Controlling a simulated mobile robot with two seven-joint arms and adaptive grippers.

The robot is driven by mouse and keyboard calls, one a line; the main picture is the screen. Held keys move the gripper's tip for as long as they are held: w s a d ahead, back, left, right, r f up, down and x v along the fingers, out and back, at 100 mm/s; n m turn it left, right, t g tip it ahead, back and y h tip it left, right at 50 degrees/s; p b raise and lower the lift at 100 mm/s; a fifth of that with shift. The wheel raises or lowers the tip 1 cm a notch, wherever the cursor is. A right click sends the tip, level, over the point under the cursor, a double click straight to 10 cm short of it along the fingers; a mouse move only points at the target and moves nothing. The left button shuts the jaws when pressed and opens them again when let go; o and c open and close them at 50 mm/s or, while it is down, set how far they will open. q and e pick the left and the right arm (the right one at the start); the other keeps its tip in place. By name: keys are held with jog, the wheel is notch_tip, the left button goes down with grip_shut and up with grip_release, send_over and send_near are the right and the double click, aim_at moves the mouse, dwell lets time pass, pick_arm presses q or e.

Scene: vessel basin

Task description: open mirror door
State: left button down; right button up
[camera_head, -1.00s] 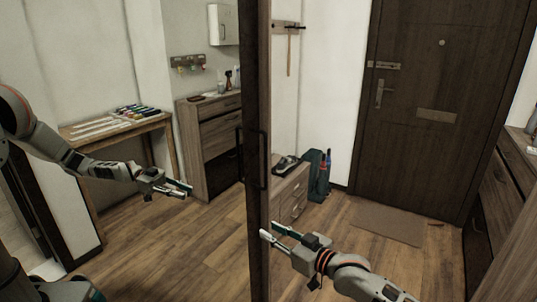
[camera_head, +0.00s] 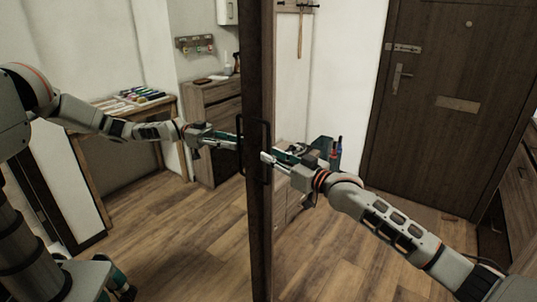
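The mirror door (camera_head: 160,225) fills the left half of the head view, with a dark upright frame edge (camera_head: 258,230). A dark bar handle (camera_head: 268,135) is on this edge, and its reflection shows just to the left. My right gripper (camera_head: 270,155) comes in from the right and points left. Its fingertips are at the handle's height, close beside or overlapping the bar; contact is unclear. The fingers look apart, with no clear grip on the bar. The arm at the left is my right arm's reflection in the mirror. My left gripper is not seen.
A brown entrance door (camera_head: 430,120) stands at the back right. A wooden cabinet (camera_head: 525,170) is at the right edge. The wooden floor (camera_head: 330,260) is clear in front.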

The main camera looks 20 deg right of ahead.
jog(key=shift+x, duration=1.25)
grip_shut()
jog(key=shift+a, duration=0.1)
